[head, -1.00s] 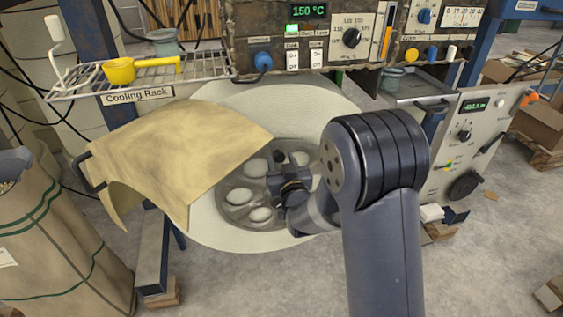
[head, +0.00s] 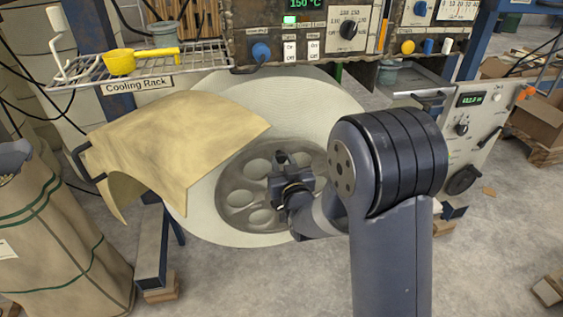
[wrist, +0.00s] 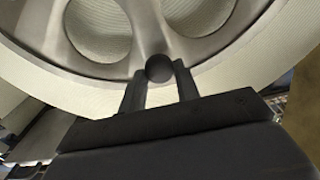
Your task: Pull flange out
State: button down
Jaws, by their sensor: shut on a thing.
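The flange (head: 232,182) is a grey metal disc with several round openings, at the front of the large pale roll (head: 200,215). A dark ball knob (wrist: 159,67) stands at its rim in the wrist view. My gripper (wrist: 160,86) has one finger on each side of this knob and is shut on it. In the head view my gripper (head: 283,162) is in front of the upper middle of the flange. My arm hides the flange's right side there. I cannot tell whether the flange is apart from the roll.
A tan sheet (head: 175,145) hangs in front of the roll's left side. The cooling rack (head: 85,72) with a yellow scoop (head: 120,63) is at upper left. A control panel (head: 300,50) is above the roll. A big sack (head: 60,235) stands at left.

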jog(key=shift+s+d, duration=0.15)
jog(key=shift+s, duration=0.4)
jog(key=c, duration=1.1)
grip_release()
jog(key=shift+o, duration=0.2)
jog(key=p+v, duration=0.1)
jog(key=v, duration=0.9)
jog(key=shift+s, duration=0.4)
jog(key=shift+w, duration=0.15)
jog(key=b+x, duration=0.1)
jog(key=x, duration=0.9)
jog(key=shift+w, duration=0.25)
jog(key=shift+w+r, duration=0.1)
jog(key=shift+w, duration=0.1)
jog(key=shift+w+a, duration=0.2)
jog(key=shift+w, duration=0.2)
